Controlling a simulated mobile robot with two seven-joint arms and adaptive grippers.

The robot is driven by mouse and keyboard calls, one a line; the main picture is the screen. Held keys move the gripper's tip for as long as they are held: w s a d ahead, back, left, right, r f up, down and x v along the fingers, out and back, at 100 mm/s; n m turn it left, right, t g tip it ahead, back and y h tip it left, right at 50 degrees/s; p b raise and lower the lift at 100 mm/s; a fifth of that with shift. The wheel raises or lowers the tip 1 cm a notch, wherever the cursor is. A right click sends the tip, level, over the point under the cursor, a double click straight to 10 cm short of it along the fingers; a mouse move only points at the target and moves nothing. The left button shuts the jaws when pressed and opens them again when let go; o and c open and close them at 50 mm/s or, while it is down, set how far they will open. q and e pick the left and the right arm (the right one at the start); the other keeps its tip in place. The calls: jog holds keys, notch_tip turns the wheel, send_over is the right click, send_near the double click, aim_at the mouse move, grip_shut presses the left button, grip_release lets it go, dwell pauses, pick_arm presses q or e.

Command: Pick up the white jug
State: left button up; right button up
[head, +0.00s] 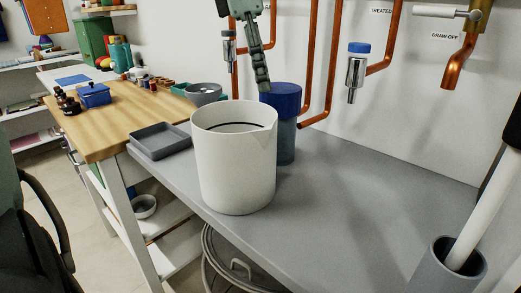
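The white jug (235,170) stands upright on the grey bench, left of the picture's middle. It is a large open vessel with a pouring lip on its right front side. A dark curved line shows on its inner wall; its bottom inside is hidden. My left gripper (263,80) hangs above and behind the jug's rim in the picture, with its grey-green segmented finger pointing down. It looks apart from the jug. The fingers appear nearly edge-on, so I cannot see the gap between them. My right gripper is not clearly in view.
A blue-lidded vessel (281,103) stands close behind the jug. A grey tray (160,141) lies left of it. Copper pipes (313,70) and a blue-capped tap (356,72) are on the wall. A grey holder (432,272) with a white rod stands front right. The bench's middle right is clear.

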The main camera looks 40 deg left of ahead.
aim_at(236, 121)
pick_arm(q)
jog(key=shift+m+g+y, duration=0.3)
jog(key=shift+g+y, duration=0.5)
jog(key=shift+y, duration=0.1)
jog(key=s+a+f, duration=0.1)
jog(key=f, duration=0.1)
jog(key=s+a+f, duration=0.1)
jog(key=s+f, duration=0.1)
jog(key=f, duration=0.1)
jog(key=s+a+f, duration=0.1)
jog(key=f, duration=0.2)
jog(key=shift+s+f, duration=0.15)
jog(key=shift+f, duration=0.4)
pick_arm(e)
jog(key=w+a, duration=0.1)
jog(key=w+a+t, duration=0.1)
jog(key=w, duration=0.1)
jog(key=shift+a, duration=0.1)
pick_arm(q)
jog(key=shift+c, duration=0.2)
grip_shut()
jog(key=shift+r, duration=0.1)
